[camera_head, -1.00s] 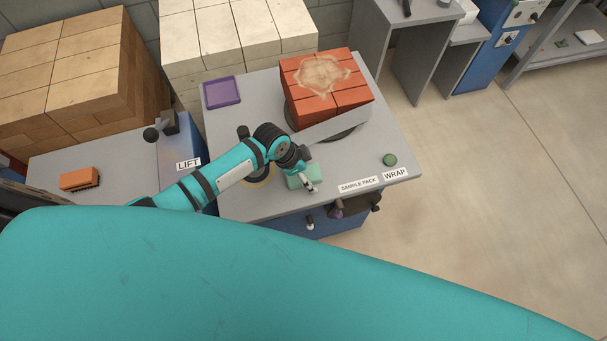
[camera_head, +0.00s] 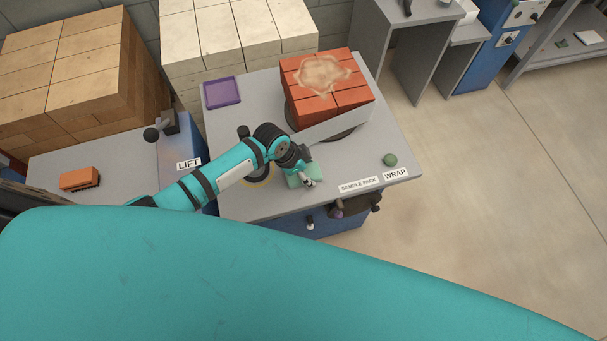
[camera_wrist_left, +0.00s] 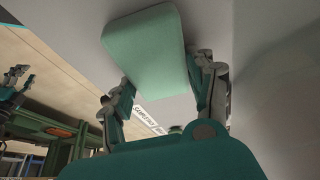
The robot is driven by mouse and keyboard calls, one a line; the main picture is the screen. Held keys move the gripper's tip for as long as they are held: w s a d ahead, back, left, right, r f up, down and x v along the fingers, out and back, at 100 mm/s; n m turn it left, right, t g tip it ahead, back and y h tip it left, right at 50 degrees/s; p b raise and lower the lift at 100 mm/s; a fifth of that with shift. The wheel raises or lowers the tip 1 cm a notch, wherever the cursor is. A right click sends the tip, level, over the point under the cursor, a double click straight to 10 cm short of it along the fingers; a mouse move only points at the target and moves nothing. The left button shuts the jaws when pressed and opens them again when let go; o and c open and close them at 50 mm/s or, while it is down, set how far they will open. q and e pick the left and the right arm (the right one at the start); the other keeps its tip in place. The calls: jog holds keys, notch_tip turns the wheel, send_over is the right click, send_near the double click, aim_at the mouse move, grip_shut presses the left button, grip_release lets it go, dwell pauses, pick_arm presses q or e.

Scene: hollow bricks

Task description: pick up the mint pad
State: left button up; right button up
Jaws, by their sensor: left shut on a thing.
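The mint pad (camera_head: 296,181) is a pale green block on the grey table, near its front edge, partly hidden by my left arm in the head view. It shows large in the left wrist view (camera_wrist_left: 146,50), between the two fingers. My left gripper (camera_head: 308,182) is at the pad, and in the wrist view its fingers (camera_wrist_left: 159,75) are shut on the pad's near end, one on each side. I cannot tell whether the pad is touching the table. My right gripper is not in the head view.
Stacked red bricks (camera_head: 325,86) stand behind on the table, with a grey plate (camera_head: 335,124) before them. A purple tray (camera_head: 221,92) lies at the back left. A green button (camera_head: 390,160) sits at the right. An orange brush (camera_head: 80,179) lies on the left bench.

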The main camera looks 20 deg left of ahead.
aim_at(311, 177)
pick_arm(q)
jog(key=shift+s+d+f, duration=0.2)
jog(key=shift+s, duration=0.25)
jog(key=shift+w+r, duration=0.15)
jog(key=shift+r, duration=0.4)
notch_tip(311, 177, up, 2)
jog(key=shift+w+r+b, duration=0.1)
jog(key=shift+b, duration=0.35)
jog(key=shift+s+r, duration=0.3)
jog(key=shift+s, duration=0.35)
jog(key=s+r+b, duration=0.1)
jog(key=s+b, duration=0.1)
jog(key=s, duration=1.2)
jog(key=shift+s+a+r+b, duration=0.15)
jog(key=shift+s+r+b, duration=0.15)
jog(key=shift+s+r, duration=0.1)
